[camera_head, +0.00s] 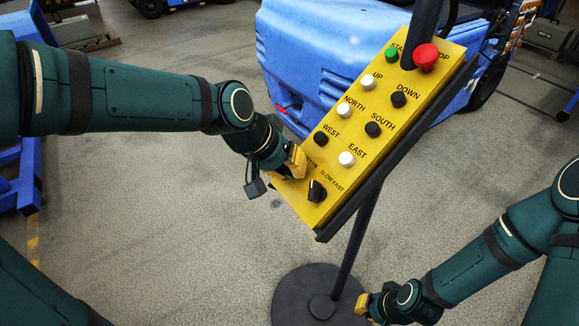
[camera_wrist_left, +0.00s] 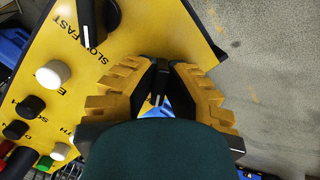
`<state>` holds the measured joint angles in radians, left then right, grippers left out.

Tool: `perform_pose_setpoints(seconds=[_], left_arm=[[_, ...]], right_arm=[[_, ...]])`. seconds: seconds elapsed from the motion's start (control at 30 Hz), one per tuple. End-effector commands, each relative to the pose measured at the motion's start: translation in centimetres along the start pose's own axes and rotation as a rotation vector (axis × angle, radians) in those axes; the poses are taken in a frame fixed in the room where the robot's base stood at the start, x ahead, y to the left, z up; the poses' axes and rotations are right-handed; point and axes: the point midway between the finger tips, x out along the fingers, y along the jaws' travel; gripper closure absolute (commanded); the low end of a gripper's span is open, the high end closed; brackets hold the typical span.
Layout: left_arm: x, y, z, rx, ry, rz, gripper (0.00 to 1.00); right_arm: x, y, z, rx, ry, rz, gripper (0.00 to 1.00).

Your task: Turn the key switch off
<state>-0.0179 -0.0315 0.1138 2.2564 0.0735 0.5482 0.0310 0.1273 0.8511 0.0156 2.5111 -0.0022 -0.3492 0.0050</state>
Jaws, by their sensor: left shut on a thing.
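The yellow control panel (camera_head: 330,130) is tilted on a stand, with rows of labelled buttons. My left gripper (camera_head: 298,163) is at the panel's lower left edge, beside the slow/fast knob, and hides the key switch in the head view. In the left wrist view the yellow ridged fingers of my left gripper (camera_wrist_left: 160,78) are closed around the black key switch (camera_wrist_left: 160,82), which has a white line. My right gripper (camera_head: 363,302) is low at the bottom right, apart from the panel, too small to tell open or shut.
The black slow/fast knob (camera_head: 317,191) is just right of my left gripper, with the white EAST button (camera_head: 346,159) above it. A red stop button (camera_head: 426,57) is at the top. The dark stand base (camera_head: 300,295) is on the floor. A blue vehicle (camera_head: 320,60) is behind the panel.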

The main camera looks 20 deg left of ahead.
Motion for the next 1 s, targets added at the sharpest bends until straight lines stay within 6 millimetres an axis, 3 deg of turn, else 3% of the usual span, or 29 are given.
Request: perform_pose_setpoints(seconds=[0.07,0.1,0.13,0.17,0.57,1.0], left_arm=[[0.1,-0.1,0.2,-0.001,-0.007,-0.001,1.0],[0.1,-0.1,0.2,-0.001,-0.007,-0.001,0.74],[0.1,0.0,0.2,-0.001,-0.006,-0.001,0.63],[0.1,0.0,0.2,0.0,-0.006,-0.001,0.59],[-0.7,0.0,0.0,0.001,0.002,0.0,0.59],[-8.8,0.0,0.0,0.0,0.003,0.0,0.59]], right_arm=[[0.0,0.0,0.0,0.0,0.0,0.0,1.0],[0.0,0.0,0.0,0.0,0.0,0.0,1.0],[0.0,0.0,0.0,0.0,0.0,0.0,1.0],[0.0,0.0,0.0,0.0,0.0,0.0,1.0],[0.0,0.0,0.0,0.0,0.0,0.0,1.0],[0.0,0.0,0.0,0.0,0.0,0.0,1.0]])
